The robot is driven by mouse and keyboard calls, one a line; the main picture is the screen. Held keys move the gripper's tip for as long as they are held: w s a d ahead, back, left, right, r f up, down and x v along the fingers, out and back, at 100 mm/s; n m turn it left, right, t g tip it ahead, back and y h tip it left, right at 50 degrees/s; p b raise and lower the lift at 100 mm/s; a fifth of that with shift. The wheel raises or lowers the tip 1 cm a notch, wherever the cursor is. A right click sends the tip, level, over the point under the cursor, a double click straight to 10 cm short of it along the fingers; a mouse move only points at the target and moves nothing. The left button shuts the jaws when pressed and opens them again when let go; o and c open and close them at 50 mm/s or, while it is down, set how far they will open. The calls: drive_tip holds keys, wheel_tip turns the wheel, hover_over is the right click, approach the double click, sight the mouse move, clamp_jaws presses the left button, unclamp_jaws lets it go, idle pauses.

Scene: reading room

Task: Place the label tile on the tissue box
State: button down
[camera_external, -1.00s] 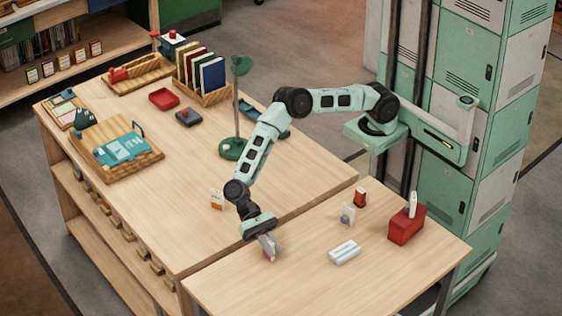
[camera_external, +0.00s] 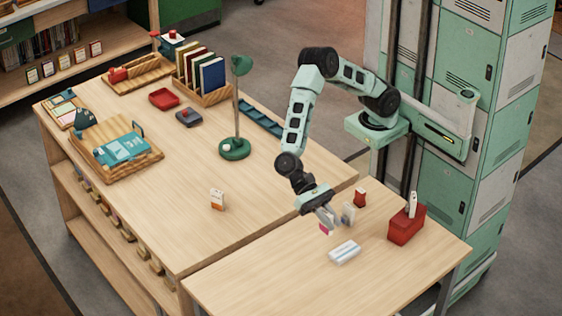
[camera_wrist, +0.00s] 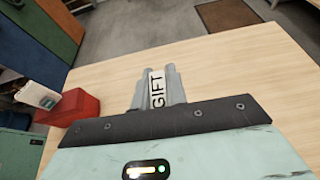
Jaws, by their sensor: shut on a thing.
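My gripper (camera_external: 326,216) is above the front table, shut on a small label tile (camera_external: 326,229) whose pink lower part shows below the fingers. In the wrist view my gripper (camera_wrist: 160,72) has the tile (camera_wrist: 158,90) between its fingers, with "GIFT" in black on white. The red tissue box (camera_external: 407,231), with a white tissue standing out of its top, is on the table to the right of the gripper. In the wrist view the tissue box (camera_wrist: 72,106) is at the left, apart from the tile.
A white and blue packet (camera_external: 345,252) lies just below the gripper in the picture. A small grey-white upright piece (camera_external: 348,213) and a small red item (camera_external: 360,197) stand near the gripper. A white and orange tile (camera_external: 217,199) stands on the left table. The front table's left part is clear.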

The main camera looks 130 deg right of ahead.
drive_tip(key=s+a, duration=0.2)
drive_tip(key=s, duration=0.3)
hover_over(347, 254)
wheel_tip(347, 254, down, 6)
drive_tip(key=r, duration=0.1)
drive_tip(key=shift+f, duration=2.55)
drive_tip(key=shift+f, duration=0.1)
drive_tip(key=shift+f, duration=0.1)
drive_tip(key=c, duration=1.4)
unclamp_jaws()
